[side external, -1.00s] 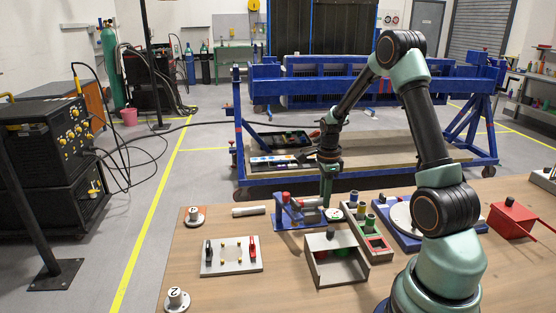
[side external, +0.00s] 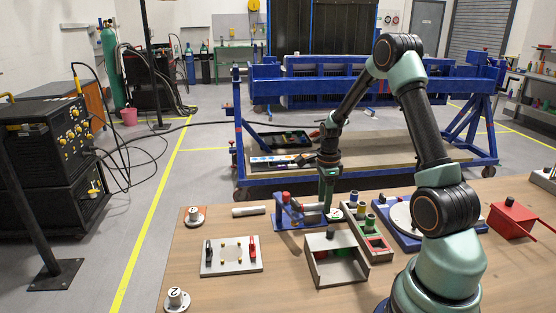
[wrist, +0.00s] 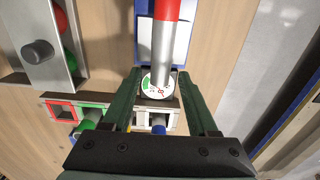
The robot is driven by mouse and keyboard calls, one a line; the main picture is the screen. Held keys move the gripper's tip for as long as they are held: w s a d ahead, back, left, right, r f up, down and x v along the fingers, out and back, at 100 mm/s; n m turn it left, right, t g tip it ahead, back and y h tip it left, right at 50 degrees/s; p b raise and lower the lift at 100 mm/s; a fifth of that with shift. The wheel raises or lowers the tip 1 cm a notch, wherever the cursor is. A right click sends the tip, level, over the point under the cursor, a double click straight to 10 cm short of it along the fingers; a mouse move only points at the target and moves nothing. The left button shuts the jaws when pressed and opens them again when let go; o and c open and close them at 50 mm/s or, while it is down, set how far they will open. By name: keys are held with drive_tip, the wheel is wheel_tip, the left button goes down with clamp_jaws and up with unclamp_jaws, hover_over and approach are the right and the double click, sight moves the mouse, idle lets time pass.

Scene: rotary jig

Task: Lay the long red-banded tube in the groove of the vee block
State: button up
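The red-banded tube (wrist: 163,52) is grey with a red band and runs down from the top edge of the wrist view. It lies over a blue stand (wrist: 181,50), which also shows in the side view (side external: 290,223). My gripper (wrist: 162,72) is open, with one green finger on each side of the tube and a visible gap to it. In the side view my gripper (side external: 328,205) points down at the right end of the stand. A round dial (wrist: 157,86) sits by the tube's near end. I cannot pick out the vee block's groove with certainty.
A grey open box (side external: 337,262) stands in front of the stand. A holder with red and green frames (side external: 371,240) and a turntable (side external: 400,217) are to the right. A pale cylinder (side external: 249,211) and a grey plate (side external: 231,265) lie left, with bare wood around them.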

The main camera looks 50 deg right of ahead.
wheel_tip(320, 180, up, 13)
drive_tip(key=s+a+r+n+t, duration=0.1)
drive_tip(key=a+r+n+t, duration=0.1)
drive_tip(key=a+n, duration=0.6)
drive_tip(key=s+a+r+n+t, duration=0.1)
drive_tip(key=s+a+r+n, duration=0.1)
drive_tip(key=a+n, duration=0.6)
drive_tip(key=s+a+r+n+t, duration=0.2)
drive_tip(key=a+r+n, duration=0.2)
drive_tip(key=a+n, duration=0.5)
drive_tip(key=shift+n+t, duration=0.3)
drive_tip(key=shift+n, duration=0.7)
drive_tip(key=shift+r, duration=0.15)
drive_tip(key=shift+c, duration=0.3)
